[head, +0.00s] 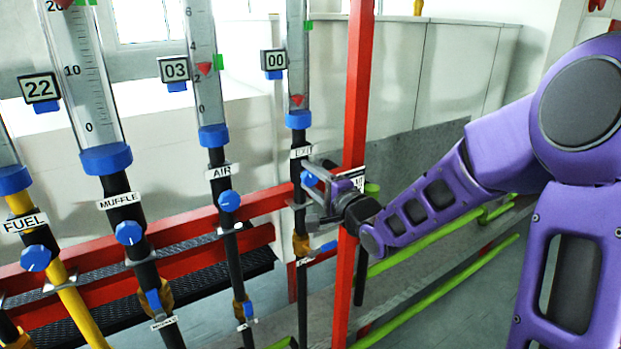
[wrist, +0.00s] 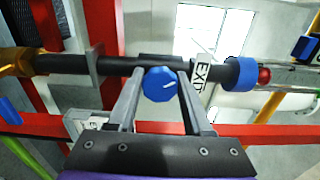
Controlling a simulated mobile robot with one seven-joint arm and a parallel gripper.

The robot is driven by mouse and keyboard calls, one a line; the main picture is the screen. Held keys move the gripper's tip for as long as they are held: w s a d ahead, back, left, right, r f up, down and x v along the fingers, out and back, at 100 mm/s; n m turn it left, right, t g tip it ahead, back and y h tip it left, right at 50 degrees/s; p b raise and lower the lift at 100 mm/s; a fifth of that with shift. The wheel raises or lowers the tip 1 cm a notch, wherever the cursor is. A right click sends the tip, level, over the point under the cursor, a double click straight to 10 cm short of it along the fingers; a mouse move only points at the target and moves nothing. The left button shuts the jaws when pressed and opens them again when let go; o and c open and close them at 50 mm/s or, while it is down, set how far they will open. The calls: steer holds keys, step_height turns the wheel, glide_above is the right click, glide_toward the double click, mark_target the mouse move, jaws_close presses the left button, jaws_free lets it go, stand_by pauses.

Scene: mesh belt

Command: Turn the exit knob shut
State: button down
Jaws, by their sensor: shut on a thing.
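The exit knob (wrist: 159,85) is a small blue dial with a white mark, set on the dark exit pipe (wrist: 110,64). In the wrist view it sits between the two fingers of my gripper (wrist: 161,74), which are shut on it. In the head view the knob (head: 309,179) is partly hidden by my gripper (head: 306,183), which reaches in from the right past the red post. The EXIT label (wrist: 203,76) is beside the knob. Above it, the exit display (head: 273,61) reads 00, and the red float (head: 297,100) sits low in its tube.
The AIR knob (head: 229,201), MUFFLE knob (head: 129,232) and FUEL knob (head: 36,258) stand on pipes to the left. A red upright post (head: 357,90) stands close to my gripper. Red rails cross behind the pipes; green pipes (head: 440,293) run low on the right.

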steer(key=m, duration=0.6)
steer(key=shift+r, duration=0.1)
steer(key=shift+m, duration=0.4)
steer(key=shift+c, duration=1.6)
jaws_free()
